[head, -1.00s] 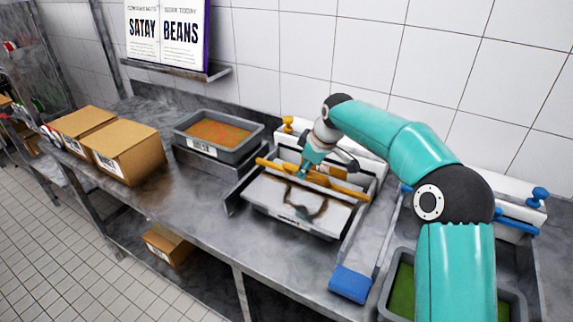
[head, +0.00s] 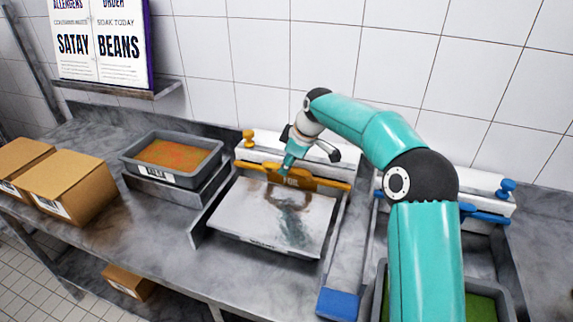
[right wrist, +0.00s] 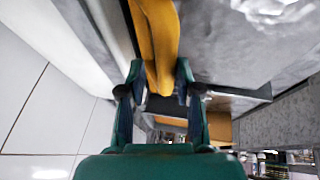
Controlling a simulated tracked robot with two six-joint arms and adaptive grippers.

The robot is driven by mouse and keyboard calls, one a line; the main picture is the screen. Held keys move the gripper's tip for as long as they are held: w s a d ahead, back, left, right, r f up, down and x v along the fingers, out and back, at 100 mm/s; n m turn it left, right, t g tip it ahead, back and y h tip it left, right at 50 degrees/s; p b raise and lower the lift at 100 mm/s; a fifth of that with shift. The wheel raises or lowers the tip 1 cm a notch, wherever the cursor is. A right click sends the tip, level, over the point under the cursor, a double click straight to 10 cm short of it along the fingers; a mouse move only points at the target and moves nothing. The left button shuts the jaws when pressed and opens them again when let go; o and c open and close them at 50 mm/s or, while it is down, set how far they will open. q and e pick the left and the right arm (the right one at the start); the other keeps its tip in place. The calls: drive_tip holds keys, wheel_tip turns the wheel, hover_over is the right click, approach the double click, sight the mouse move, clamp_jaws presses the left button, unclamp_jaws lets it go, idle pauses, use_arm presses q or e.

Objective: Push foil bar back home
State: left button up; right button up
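The yellow foil bar (head: 325,184) lies across the back of a tray, close against the white housing behind it. A foil sheet (head: 245,208) covers the tray in front of it, with a dark blurred reflection on it. My right gripper (head: 284,171) points down at the bar, left of its raised label. In the right wrist view the fingers (right wrist: 158,75) stand on both sides of the yellow bar (right wrist: 155,35), which nearly fills the gap; they look shut on it. My left gripper is not in view.
A grey pan of orange food (head: 178,153) stands left of the tray. Cardboard boxes (head: 68,185) sit at the left. A white wall (head: 250,60) rises behind. A blue-ended strip (head: 338,303) and another station with blue bar (head: 485,212) lie right.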

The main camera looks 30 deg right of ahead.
drive_tip(key=shift+o, duration=0.8)
drive_tip(key=shift+w, duration=0.1)
drive_tip(key=shift+s+r, duration=0.1)
drive_tip(key=shift+s, duration=0.1)
drive_tip(key=v, duration=1.1)
drive_tip(key=shift+r, duration=0.3)
drive_tip(key=shift+s+f, duration=0.1)
